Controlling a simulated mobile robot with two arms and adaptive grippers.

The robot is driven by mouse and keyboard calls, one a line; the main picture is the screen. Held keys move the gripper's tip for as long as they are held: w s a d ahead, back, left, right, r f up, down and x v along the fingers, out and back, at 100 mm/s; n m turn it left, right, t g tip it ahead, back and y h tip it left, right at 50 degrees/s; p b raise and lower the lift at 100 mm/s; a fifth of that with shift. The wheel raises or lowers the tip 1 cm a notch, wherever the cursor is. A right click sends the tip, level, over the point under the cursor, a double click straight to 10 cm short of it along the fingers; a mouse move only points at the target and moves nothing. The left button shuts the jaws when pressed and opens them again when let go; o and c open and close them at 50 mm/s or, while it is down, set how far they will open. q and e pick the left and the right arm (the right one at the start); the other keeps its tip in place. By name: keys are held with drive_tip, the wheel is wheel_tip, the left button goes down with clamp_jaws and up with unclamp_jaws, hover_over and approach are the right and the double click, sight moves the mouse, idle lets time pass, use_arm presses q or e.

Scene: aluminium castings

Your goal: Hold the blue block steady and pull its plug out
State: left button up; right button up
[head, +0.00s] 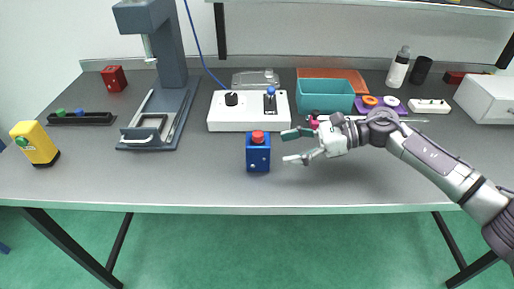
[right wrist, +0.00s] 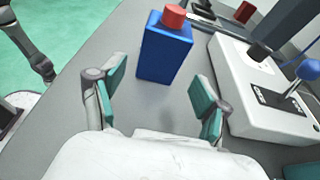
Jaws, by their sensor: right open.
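The blue block (head: 258,158) stands upright near the front of the grey table, around the middle. Its red plug (head: 257,136) sits in its top. My right gripper (head: 286,147) is just to the right of the block, fingers spread and pointing at it, with nothing between them. In the right wrist view, the block (right wrist: 165,52) stands beyond the two teal finger pads, apart from both, and the plug (right wrist: 174,15) shows on top. My left gripper does not show in the head view.
A white control box (head: 228,118) with a knob and lever stands just behind the block. A teal bin (head: 325,96) is behind my right arm. A grey press (head: 165,85) stands to the left, and a yellow block (head: 36,142) at the far left. The front strip of table is clear.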

sight(263, 153)
drive_tip(key=x, duration=0.2)
drive_tip(key=shift+a+p, duration=0.3)
drive_tip(key=shift+a, duration=0.1)
drive_tip(key=shift+f+b+x, duration=0.2)
drive_tip(key=shift+b+x, duration=0.5)
drive_tip(key=shift+x, duration=1.25)
drive_tip(key=shift+c, duration=0.2)
